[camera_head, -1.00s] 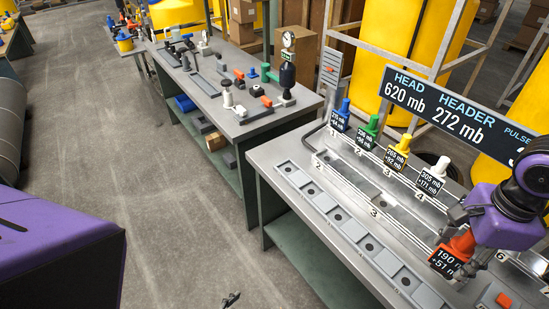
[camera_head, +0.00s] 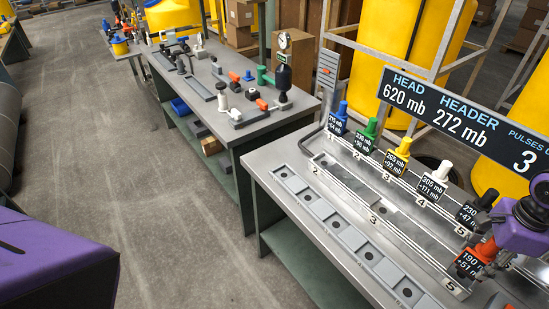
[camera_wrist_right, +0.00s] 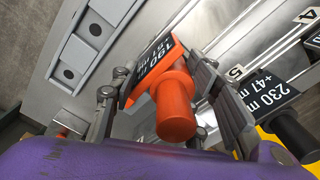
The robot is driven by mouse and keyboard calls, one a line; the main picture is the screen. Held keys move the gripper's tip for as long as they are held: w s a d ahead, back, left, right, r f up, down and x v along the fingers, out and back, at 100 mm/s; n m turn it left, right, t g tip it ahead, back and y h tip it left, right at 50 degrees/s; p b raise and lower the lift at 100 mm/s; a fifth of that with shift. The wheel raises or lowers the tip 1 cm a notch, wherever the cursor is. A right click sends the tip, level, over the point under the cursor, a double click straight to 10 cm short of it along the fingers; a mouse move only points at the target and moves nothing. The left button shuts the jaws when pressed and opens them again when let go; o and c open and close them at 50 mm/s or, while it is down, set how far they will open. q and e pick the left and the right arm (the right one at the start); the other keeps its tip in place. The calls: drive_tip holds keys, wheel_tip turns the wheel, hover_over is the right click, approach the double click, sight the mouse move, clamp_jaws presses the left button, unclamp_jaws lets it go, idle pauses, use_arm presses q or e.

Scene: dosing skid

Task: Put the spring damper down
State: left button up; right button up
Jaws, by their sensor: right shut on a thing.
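The spring damper, an orange piece with a black label reading 190 m, +51 (camera_head: 468,263), is at the right of the head view, over the near bench. It also shows large in the right wrist view (camera_wrist_right: 176,108). My right gripper (camera_head: 488,256) is shut on it, with a finger on each side in the wrist view (camera_wrist_right: 160,90). I cannot tell whether its base touches the bench. A black damper labelled 230 m, +47 (camera_head: 468,214) stands just behind it, apart. My left gripper is out of view.
Blue (camera_head: 339,116), green (camera_head: 369,132), yellow (camera_head: 397,160) and white (camera_head: 437,180) dampers stand along the back numbered row. A grey strip of holed square pads (camera_head: 330,220) runs empty along the front. A display board (camera_head: 450,115) hangs behind. A second bench (camera_head: 245,125) stands farther left.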

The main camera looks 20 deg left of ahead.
sight(477, 265)
drive_tip(key=shift+w+d+f, duration=0.15)
drive_tip(key=shift+w+f, duration=0.05)
wheel_tip(477, 265, down, 3)
drive_tip(key=shift+w+d+f, duration=0.15)
drive_tip(key=shift+f, duration=0.05)
drive_tip(key=o, duration=1.5)
drive_tip(key=shift+f, duration=0.15)
